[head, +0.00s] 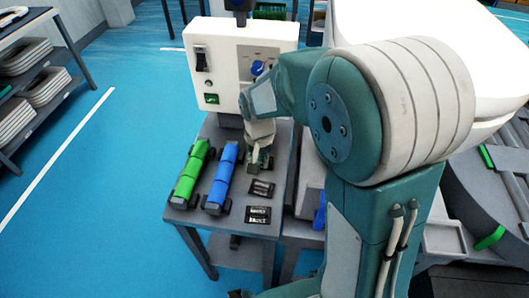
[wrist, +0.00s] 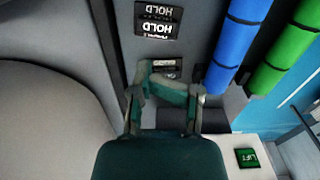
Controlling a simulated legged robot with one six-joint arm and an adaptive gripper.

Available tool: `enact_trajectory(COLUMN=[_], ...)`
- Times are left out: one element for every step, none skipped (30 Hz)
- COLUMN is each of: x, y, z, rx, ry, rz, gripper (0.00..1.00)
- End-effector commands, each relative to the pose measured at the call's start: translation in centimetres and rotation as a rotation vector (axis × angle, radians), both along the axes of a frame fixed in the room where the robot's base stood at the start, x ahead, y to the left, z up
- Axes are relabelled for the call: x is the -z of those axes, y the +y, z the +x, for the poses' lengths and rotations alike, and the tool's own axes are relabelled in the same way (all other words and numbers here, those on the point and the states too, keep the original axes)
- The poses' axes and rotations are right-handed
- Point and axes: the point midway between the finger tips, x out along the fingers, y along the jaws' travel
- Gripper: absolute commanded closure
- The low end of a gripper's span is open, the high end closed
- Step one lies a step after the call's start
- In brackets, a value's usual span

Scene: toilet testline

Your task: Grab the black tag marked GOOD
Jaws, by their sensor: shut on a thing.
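My gripper (head: 257,165) is low over the small grey table, to the right of the blue roller. In the wrist view my gripper (wrist: 166,92) has its fingers closed at a black tag (wrist: 166,63) with pale lettering. The fingers cover part of this tag, and its word is too small to read surely. Another black tag marked HOLD (wrist: 158,19) lies apart from the fingers at the top of the wrist view. The head view shows black tags lying in front of the gripper, a farther tag (head: 262,188) and a nearer tag (head: 258,214).
A blue roller (head: 221,178) and a green roller (head: 190,174) lie left of the tags. A white control box (head: 225,75) with a green LIFT label (wrist: 247,158) stands behind them. Grey equipment (head: 310,190) borders the right side. Blue floor (head: 100,220) is open at left.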

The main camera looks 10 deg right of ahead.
Motion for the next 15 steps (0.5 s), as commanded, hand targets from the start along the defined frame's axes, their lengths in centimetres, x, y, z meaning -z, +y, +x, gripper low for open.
enact_trajectory(x=[-0.4, -0.6, -0.8, -0.9, -1.1, -1.2, -1.2, -1.2, -1.3, -1.3, -1.3, -1.3, -1.3, -1.3, -1.3], y=[0.4, 0.6, 0.8, 0.9, 1.1, 1.2, 1.3, 1.3, 1.4, 1.4, 1.4, 1.4, 1.4, 1.4, 1.4], z=[-0.8, -1.1, -1.6, -1.8, -2.1, -2.3, -2.5, -2.6, -2.7, -2.7, -2.8, -2.8, -2.8, -2.8, -2.8], rx=[-0.002, -0.002, -0.002, -0.002, -0.001, -0.001, 0.000, 0.000, 0.000, 0.000, 0.000, 0.001, 0.001, 0.001, 0.001], ry=[-0.001, -0.001, 0.000, 0.000, -0.001, 0.000, 0.000, 0.001, 0.001, 0.001, 0.001, 0.001, 0.001, 0.001, 0.001], rz=[0.000, 0.001, 0.000, 0.000, 0.000, 0.000, 0.000, 0.000, 0.000, 0.000, 0.000, 0.000, 0.000, 0.000, 0.000], gripper=[1.00, 1.00, 1.00, 1.00, 1.00, 1.00, 1.00, 1.00, 1.00, 1.00, 1.00, 1.00, 1.00, 1.00, 1.00])
